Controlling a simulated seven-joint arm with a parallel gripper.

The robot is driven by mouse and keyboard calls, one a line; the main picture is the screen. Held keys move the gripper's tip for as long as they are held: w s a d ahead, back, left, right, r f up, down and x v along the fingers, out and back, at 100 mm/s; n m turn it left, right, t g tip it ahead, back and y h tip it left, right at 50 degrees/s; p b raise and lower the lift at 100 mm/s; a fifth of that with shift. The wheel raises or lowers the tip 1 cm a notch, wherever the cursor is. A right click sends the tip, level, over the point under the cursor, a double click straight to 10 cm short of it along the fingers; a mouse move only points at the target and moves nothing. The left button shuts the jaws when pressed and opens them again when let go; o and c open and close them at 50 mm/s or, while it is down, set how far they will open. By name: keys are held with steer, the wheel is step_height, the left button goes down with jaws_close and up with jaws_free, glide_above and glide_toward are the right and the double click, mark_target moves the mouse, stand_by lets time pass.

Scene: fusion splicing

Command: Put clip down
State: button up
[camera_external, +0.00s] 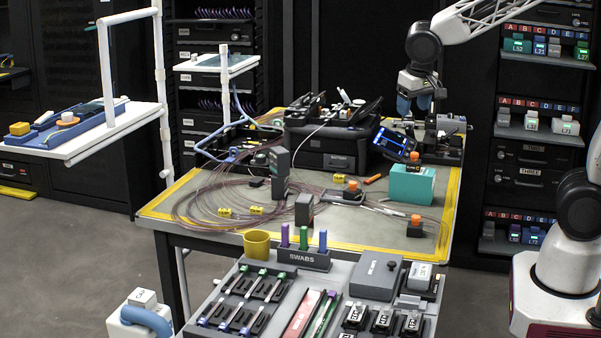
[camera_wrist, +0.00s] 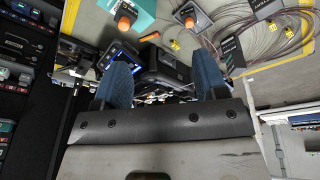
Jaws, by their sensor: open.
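My gripper (camera_external: 414,106) is above the right rear of the workbench, near the black splicer unit (camera_external: 330,135). In the wrist view its two blue fingers (camera_wrist: 163,65) are spread apart with nothing visible between them. I cannot tell for certain which thing is the clip. Small yellow pieces (camera_external: 225,212) lie on the bench by the coiled fibre. Orange-topped black holders (camera_external: 415,226) stand on the bench, and another orange knob (camera_wrist: 124,22) shows by the teal box in the wrist view.
A teal box (camera_external: 411,184) and a lit blue screen (camera_external: 394,143) stand below the gripper. Coiled fibre (camera_external: 200,205) covers the left of the bench. A grey tray of tools (camera_external: 345,275) is in front. Racks stand behind and at right.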

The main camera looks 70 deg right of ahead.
steer(key=w+d+f+m+h, duration=0.1)
steer(key=w+d+f+m, duration=0.25)
steer(key=w, duration=0.35)
steer(key=w+d+f+m, duration=0.2)
steer(key=w+d+f, duration=0.2)
steer(key=w+f, duration=0.15)
steer(key=m+g+h, duration=0.1)
steer(key=m+g, duration=0.1)
steer(key=m, duration=0.3)
glide_toward(339, 176)
steer(key=f, duration=0.1)
steer(key=shift+s+d+f, duration=0.1)
steer(key=shift+s+f, duration=0.05)
steer(key=shift+f, duration=0.1)
steer(key=shift+x, duration=1.3)
steer(key=shift+x, duration=2.6)
steer(key=shift+d, duration=0.2)
steer(key=c, duration=1.1)
